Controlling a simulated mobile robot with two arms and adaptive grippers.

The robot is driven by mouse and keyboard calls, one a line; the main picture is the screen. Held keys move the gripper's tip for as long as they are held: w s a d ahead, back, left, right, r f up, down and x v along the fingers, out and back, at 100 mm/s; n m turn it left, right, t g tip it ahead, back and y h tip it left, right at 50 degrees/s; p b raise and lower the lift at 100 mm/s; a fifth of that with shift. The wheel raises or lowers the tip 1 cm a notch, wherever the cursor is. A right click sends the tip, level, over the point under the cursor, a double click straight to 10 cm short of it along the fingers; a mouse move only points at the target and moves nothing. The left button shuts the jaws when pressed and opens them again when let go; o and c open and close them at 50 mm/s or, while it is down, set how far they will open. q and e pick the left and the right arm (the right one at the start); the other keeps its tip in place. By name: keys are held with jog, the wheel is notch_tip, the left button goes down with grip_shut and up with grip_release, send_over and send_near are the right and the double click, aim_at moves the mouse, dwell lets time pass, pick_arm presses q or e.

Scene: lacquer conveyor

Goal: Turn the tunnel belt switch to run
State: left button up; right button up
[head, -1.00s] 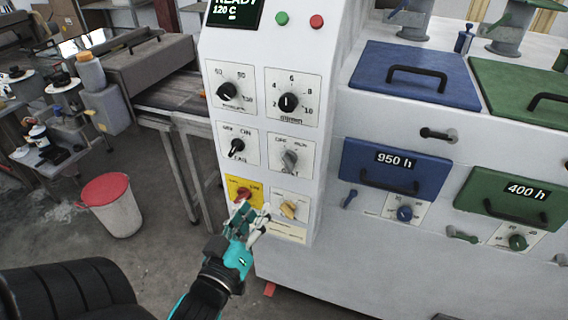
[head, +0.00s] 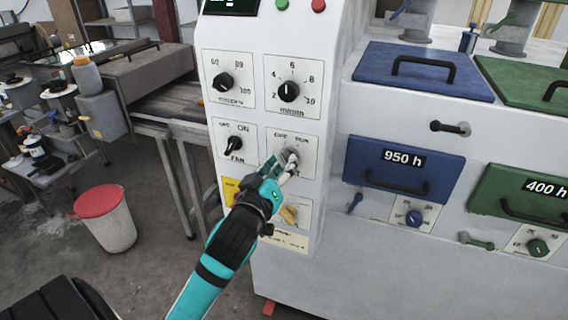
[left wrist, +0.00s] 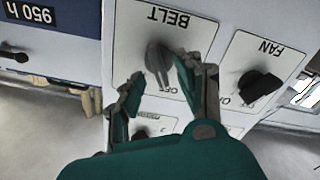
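The belt switch is a grey knob (head: 291,157) on a white plate with OFF on the left and RUN on the right in the head view. The knob also shows upside down in the left wrist view (left wrist: 158,62), under the word BELT. I cannot tell for certain which mark it points to. My left gripper (head: 280,170) is at the knob, its fingers partly hiding the plate. In the left wrist view the gripper (left wrist: 160,72) is open, with one finger on each side of the knob. Contact is unclear. My right gripper is out of view.
The fan knob (head: 233,145) is just left of the belt switch, with two dials above. A yellow plate (head: 229,187) and a yellowish knob (head: 289,214) are below. Blue (head: 405,170) and green (head: 520,195) drawers stand to the right. A red-lidded bin (head: 105,215) is at left.

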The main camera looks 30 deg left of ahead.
pick_arm(q)
jog(key=shift+x, duration=0.95)
jog(key=shift+c, duration=0.2)
grip_shut()
